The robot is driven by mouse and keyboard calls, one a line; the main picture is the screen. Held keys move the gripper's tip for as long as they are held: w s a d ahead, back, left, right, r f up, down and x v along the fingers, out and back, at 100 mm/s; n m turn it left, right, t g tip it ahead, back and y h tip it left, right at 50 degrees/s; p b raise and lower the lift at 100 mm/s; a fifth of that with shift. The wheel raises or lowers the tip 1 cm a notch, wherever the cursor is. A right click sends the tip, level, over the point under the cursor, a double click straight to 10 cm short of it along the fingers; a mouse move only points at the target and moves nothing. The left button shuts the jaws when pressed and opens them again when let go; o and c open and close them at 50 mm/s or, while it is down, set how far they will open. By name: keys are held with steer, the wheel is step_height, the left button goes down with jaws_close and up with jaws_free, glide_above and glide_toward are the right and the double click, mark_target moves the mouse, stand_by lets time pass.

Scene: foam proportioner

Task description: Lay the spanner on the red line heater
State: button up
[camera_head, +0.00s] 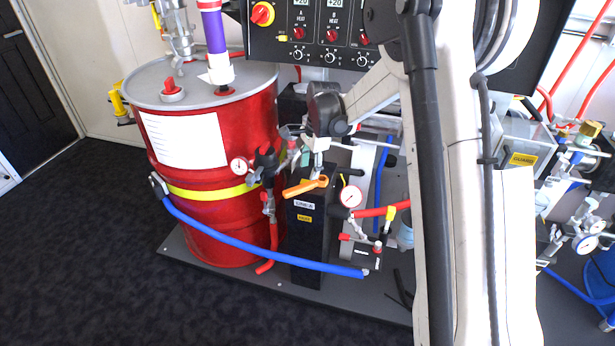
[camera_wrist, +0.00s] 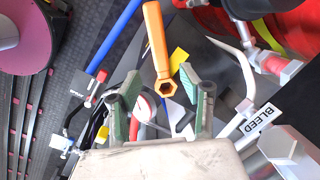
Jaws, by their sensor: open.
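The orange spanner (camera_head: 306,187) appears at the top of a tall black box (camera_head: 308,240) with a white and a yellow label, beside the red drum. In the wrist view the spanner (camera_wrist: 156,40) runs up from between my fingertips, its ring end nearest me. My gripper (camera_wrist: 160,76) is open, with a green-padded finger on each side of that ring end; I see no contact. In the head view my gripper (camera_head: 303,157) is small and partly hidden, close above the spanner. I cannot tell for certain which unit is the red line heater.
The red drum (camera_head: 215,215) with a yellow band stands left of the box. Gauges, valves and a blue hose (camera_head: 260,249) crowd around it. A control panel (camera_head: 315,35) hangs above. A "BLEED" tag (camera_wrist: 262,118) is close right in the wrist view. Dark floor at left is clear.

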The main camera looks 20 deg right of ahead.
steer(key=s+r+n+t, duration=0.3)
steer(key=s+r+n, duration=0.4)
steer(key=s+r, duration=1.15)
steer(key=s+a+n+t+h, duration=0.1)
steer(key=s+n+t, duration=0.2)
steer(key=s+n, duration=0.5)
steer(key=shift+s+a+n+p, duration=0.15)
steer(key=shift+s+n+p, duration=0.15)
steer(key=shift+s, duration=4)
steer(key=shift+r, duration=0.1)
